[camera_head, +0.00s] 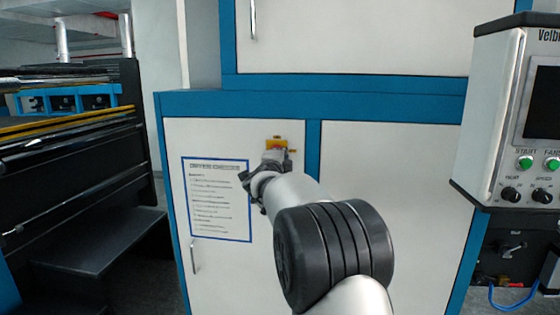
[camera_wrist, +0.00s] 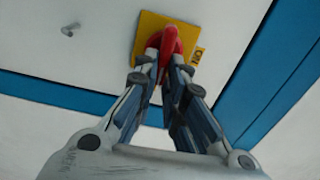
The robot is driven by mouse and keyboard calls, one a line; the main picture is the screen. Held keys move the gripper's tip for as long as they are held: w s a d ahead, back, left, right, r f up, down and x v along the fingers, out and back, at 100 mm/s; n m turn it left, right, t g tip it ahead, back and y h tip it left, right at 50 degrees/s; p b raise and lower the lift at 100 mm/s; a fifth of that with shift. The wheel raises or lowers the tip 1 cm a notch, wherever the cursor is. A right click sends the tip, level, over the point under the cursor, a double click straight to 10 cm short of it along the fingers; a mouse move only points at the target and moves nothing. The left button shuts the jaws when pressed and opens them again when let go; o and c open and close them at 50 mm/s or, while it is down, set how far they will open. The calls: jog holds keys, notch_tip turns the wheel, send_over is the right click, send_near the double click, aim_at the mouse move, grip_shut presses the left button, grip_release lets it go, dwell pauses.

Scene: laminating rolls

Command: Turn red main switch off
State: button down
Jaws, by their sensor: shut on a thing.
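The red main switch (camera_wrist: 171,43) sits on a yellow square plate (camera_wrist: 150,28) on a white cabinet panel. A small label with dark marks is on the right of the plate in the wrist view. My gripper (camera_wrist: 168,62) is shut on the red switch, with one finger on each side of it. The fingertips cover part of the switch, and I cannot tell its exact angle. In the head view the yellow plate (camera_head: 277,144) shows just above my gripper (camera_head: 268,160), which hides the switch itself.
A notice sheet (camera_head: 217,198) with a blue border is left of my gripper on the cabinet. A control panel (camera_head: 515,110) with green buttons and black knobs stands at the right. Dark machinery with steps (camera_head: 100,245) is at the left. Blue strips frame the cabinet panels.

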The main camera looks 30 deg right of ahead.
jog(key=shift+m, duration=0.3)
dwell(0.4)
jog(key=c, duration=1.7)
grip_release()
jog(key=shift+o, duration=0.2)
jog(key=v, duration=1.2)
jog(key=shift+a, duration=0.1)
